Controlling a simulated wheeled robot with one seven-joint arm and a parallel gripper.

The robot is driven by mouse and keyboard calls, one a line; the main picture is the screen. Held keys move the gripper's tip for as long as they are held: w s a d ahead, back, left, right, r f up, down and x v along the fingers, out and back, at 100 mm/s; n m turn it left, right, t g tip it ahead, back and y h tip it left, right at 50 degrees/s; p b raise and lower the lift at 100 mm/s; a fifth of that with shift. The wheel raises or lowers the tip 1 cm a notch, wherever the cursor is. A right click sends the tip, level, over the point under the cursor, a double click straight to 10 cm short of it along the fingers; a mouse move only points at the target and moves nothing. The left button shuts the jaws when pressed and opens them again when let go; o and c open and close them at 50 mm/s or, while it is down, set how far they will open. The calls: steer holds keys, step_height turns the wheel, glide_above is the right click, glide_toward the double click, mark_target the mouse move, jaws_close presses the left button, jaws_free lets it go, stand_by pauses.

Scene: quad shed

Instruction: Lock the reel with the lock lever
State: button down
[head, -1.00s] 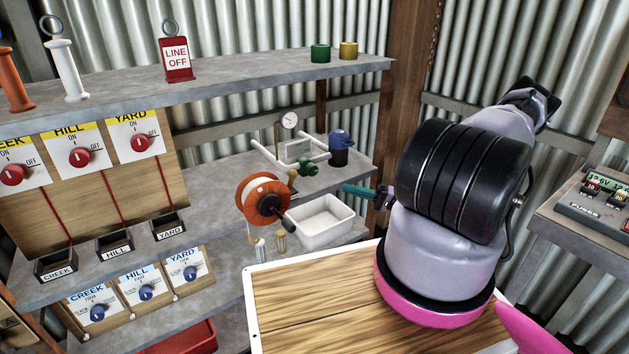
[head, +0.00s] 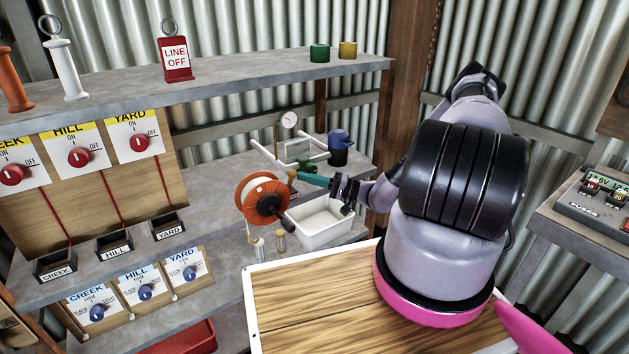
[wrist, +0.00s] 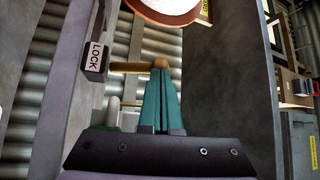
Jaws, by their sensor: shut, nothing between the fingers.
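The reel (head: 262,199) has an orange rim and white line, and stands at the shelf's front edge in the head view. Its rim (wrist: 168,14) also shows at the top of the wrist view. A dark block marked LOCK (wrist: 95,58) is at the wrist view's upper left. A brass-coloured lever (wrist: 128,67) runs from near it to my fingertips; its end (head: 292,175) appears beside the reel in the head view. My gripper (head: 302,176) has teal fingers, shut and empty. The fingertips (wrist: 161,66) are at the lever's right end; I cannot tell whether they touch it.
A white tray (head: 322,225) lies below my gripper. A pipe frame with a gauge (head: 289,120) and a blue-topped jar (head: 338,149) stand behind it. Two small brass-topped posts (head: 280,240) are below the reel.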

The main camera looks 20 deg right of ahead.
steer(key=shift+w+a+r+m+h, duration=0.1)
steer(key=shift+w+r+m+h, duration=0.2)
steer(key=shift+m+h, duration=0.15)
stand_by(0.4)
steer(key=w+m+h, duration=0.1)
steer(key=w+r+m+g+h, duration=0.1)
steer(key=w+a+r+m+g+h, duration=0.1)
steer(key=m, duration=0.1)
steer(key=shift+w+h, duration=0.25)
stand_by(0.3)
